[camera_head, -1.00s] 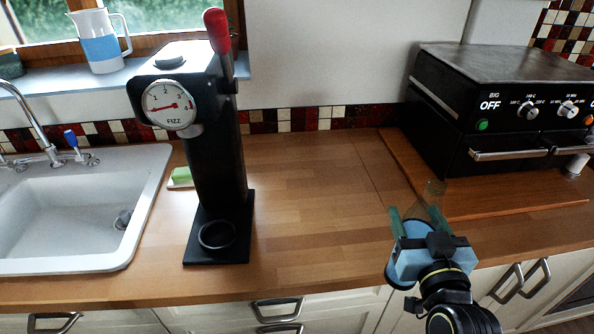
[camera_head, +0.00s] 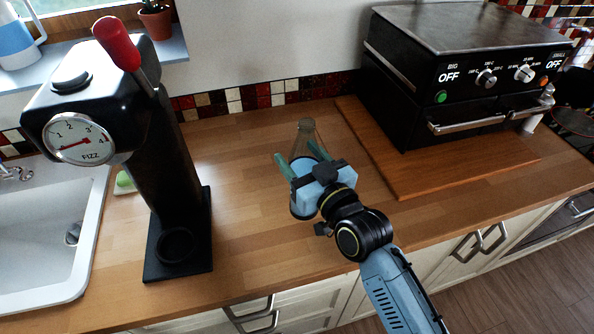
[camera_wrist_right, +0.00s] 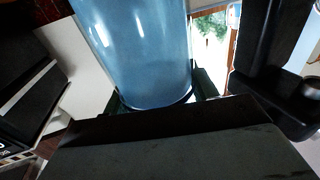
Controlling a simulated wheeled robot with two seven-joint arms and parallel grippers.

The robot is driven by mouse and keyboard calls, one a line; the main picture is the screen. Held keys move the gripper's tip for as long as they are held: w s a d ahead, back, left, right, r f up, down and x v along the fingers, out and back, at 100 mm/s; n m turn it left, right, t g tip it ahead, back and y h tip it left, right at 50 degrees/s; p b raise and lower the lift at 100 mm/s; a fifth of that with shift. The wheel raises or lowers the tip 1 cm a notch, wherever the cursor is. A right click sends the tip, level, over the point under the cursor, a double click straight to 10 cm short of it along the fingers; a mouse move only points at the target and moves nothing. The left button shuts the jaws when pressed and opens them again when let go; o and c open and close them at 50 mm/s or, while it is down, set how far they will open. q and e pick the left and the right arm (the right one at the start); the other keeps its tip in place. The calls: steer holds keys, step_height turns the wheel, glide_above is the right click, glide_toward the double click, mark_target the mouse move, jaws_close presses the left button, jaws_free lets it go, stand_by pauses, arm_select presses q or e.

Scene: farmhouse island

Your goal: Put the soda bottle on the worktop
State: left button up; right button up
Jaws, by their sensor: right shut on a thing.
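The soda bottle (camera_head: 306,130) is clear, with a narrow neck and a blue-tinted body. It is roughly upright over the wooden worktop (camera_head: 255,150), between the fizz machine and the oven. My right gripper (camera_head: 300,160) is shut on the bottle, its greenish fingers on either side, and hides part of it. I cannot tell whether the bottle's base touches the worktop. In the right wrist view the bottle's blue body (camera_wrist_right: 140,45) fills the upper middle, between the fingers. My left gripper is not in view.
The black fizz machine (camera_head: 170,185) with a red lever stands to the left, next to the sink (camera_head: 35,235). A black oven (camera_head: 440,80) stands at the right on a wooden board (camera_head: 440,180). The worktop between machine and board is clear.

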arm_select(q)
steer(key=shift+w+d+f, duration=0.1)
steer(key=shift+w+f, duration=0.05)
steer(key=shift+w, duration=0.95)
arm_select(e)
step_height(320, 180, down, 4)
steer(key=shift+r, duration=0.1)
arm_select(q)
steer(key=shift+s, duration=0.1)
arm_select(e)
steer(key=shift+f+b, duration=0.2)
steer(key=shift+b, duration=0.1)
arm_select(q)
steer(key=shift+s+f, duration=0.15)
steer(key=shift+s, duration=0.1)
arm_select(e)
steer(key=o, duration=1.5)
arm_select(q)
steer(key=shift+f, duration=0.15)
arm_select(e)
steer(key=v, duration=1.2)
steer(key=shift+r, duration=0.1)
